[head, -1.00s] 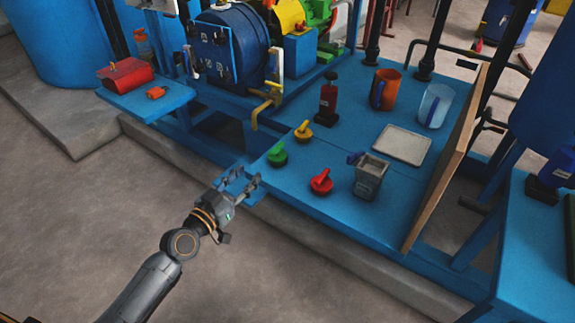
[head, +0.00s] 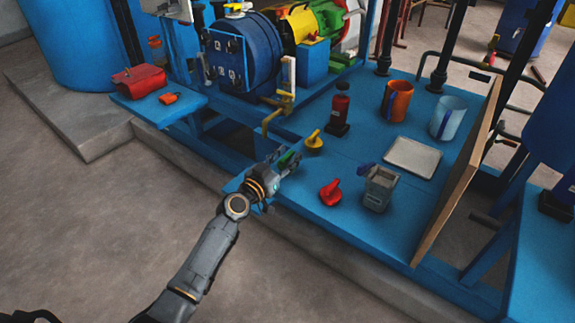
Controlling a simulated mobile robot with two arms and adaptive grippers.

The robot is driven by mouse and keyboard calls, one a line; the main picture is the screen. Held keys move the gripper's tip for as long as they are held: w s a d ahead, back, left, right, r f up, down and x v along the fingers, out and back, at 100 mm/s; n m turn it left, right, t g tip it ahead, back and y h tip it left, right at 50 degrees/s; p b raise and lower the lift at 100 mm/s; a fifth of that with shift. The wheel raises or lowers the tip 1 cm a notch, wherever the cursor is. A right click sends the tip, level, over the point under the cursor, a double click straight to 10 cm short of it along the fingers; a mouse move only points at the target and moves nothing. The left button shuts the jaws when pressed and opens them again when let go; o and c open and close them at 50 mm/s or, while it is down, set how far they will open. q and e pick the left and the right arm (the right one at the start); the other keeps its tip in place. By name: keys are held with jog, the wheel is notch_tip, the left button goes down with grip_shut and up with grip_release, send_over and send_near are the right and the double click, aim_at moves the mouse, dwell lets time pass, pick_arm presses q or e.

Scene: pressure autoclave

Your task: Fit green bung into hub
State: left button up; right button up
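The green bung (head: 287,158) stands on the blue deck, mostly hidden by my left gripper (head: 284,160). The gripper's fingers are at the bung, one on each side of the visible green part. I cannot tell whether they touch it or have closed on it. A yellow bung (head: 314,142) and a red bung (head: 331,192) stand nearby on the deck. The blue autoclave drum (head: 240,50) with a flat square front is at the upper left of the deck. I cannot make out which part is the hub. My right gripper is not in view.
A red-black bottle (head: 339,110), orange mug (head: 396,100), clear jug (head: 447,118), pale tray (head: 412,157) and grey container (head: 379,189) stand on the deck. A wooden board (head: 458,180) edges its right side. A side shelf (head: 160,108) holds a red box (head: 139,80) and an orange block (head: 169,98).

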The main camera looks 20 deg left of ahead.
pick_arm(q)
jog(key=shift+w, duration=0.25)
grip_shut()
